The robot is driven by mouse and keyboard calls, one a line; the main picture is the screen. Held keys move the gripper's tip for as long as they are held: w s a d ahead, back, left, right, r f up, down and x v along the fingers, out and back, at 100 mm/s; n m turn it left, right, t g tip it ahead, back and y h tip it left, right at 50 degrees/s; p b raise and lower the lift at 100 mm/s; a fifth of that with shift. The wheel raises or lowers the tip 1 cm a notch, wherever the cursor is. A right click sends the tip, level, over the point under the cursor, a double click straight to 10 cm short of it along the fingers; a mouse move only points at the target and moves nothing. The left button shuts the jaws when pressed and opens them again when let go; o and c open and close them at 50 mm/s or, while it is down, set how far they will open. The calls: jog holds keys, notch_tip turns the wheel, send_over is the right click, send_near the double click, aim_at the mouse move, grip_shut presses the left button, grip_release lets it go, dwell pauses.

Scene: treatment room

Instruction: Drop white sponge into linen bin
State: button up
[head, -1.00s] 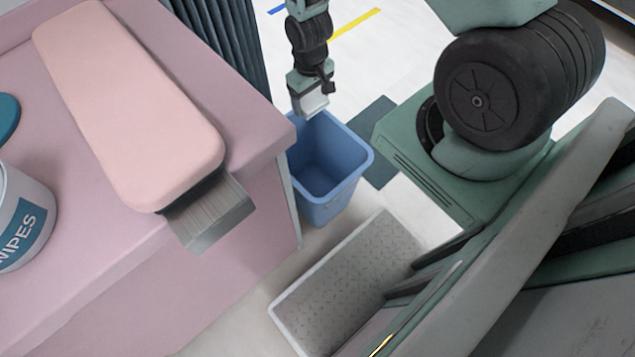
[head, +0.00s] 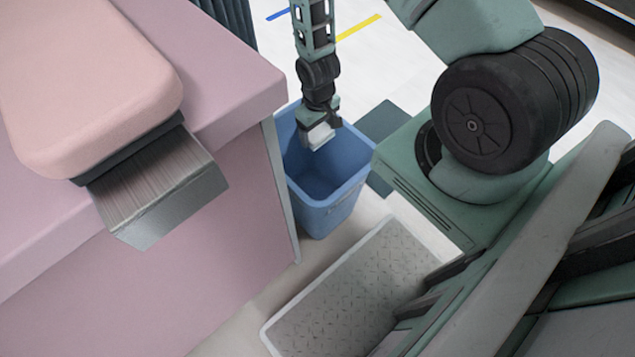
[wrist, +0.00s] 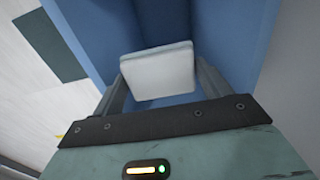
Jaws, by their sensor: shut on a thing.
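The white sponge (wrist: 158,72) is between the two fingers of my gripper (wrist: 160,88) in the wrist view, and my gripper is shut on it. In the head view the sponge (head: 321,136) hangs at the lower end of my gripper (head: 320,125). The blue linen bin (head: 345,196) stands on the floor beside the pink cabinet. In the head view my gripper and the sponge appear over the bin's opening. In the wrist view the blue walls of the bin (wrist: 225,35) lie behind the sponge. The exact height of the sponge relative to the rim is hard to tell.
The pink cabinet (head: 230,220) with a pink pad (head: 90,80) on top stands close on the bin's left. A grey box-like end (head: 165,195) juts out below the pad. A pale patterned tray or step (head: 350,295) lies in front of the bin. A dark floor patch (head: 390,120) lies behind it.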

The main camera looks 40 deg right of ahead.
notch_tip(320, 180, down, 2)
jog(key=shift+f+b, duration=0.2)
jog(key=shift+b, duration=0.45)
jog(key=o, duration=1.1)
jog(key=shift+c, duration=0.2)
jog(key=shift+r, duration=0.1)
notch_tip(320, 180, up, 17)
jog(key=p, duration=0.4)
jog(key=shift+r, duration=0.15)
